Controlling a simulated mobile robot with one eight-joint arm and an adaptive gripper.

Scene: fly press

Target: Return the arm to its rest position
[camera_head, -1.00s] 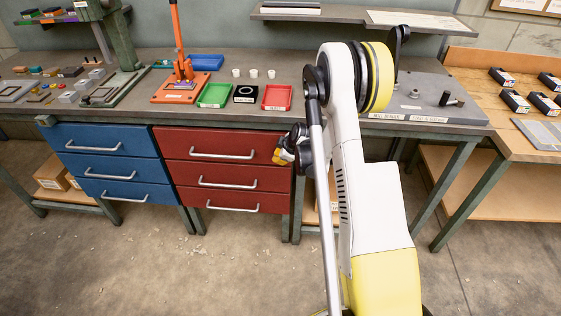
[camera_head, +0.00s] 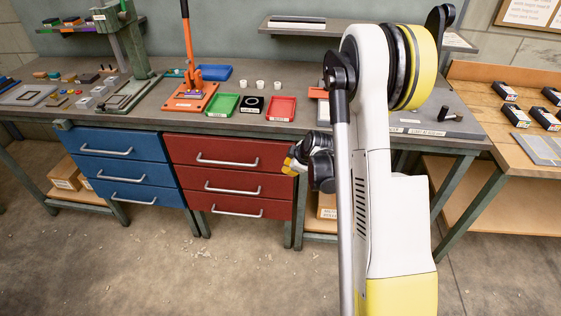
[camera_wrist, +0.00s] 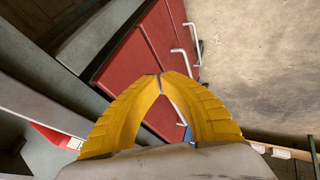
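My arm (camera_head: 377,170), white and yellow, rises in front of the bench at the right of centre in the head view. My gripper (camera_head: 289,166) is low in front of the red drawers' right edge, small and partly hidden by dark wrist parts. In the wrist view the yellow fingers of my gripper (camera_wrist: 161,78) meet at their tips, with nothing between them. The red drawer front (camera_wrist: 140,55) lies beyond the fingertips, apart from them as far as I can tell.
The workbench (camera_head: 330,125) carries an orange fly press (camera_head: 190,95), a green tray (camera_head: 222,112) and a red tray (camera_head: 281,116). Blue drawers (camera_head: 125,142) and red drawers (camera_head: 228,153) are shut. A wooden table (camera_head: 500,120) stands right. The floor (camera_head: 190,270) in front is clear.

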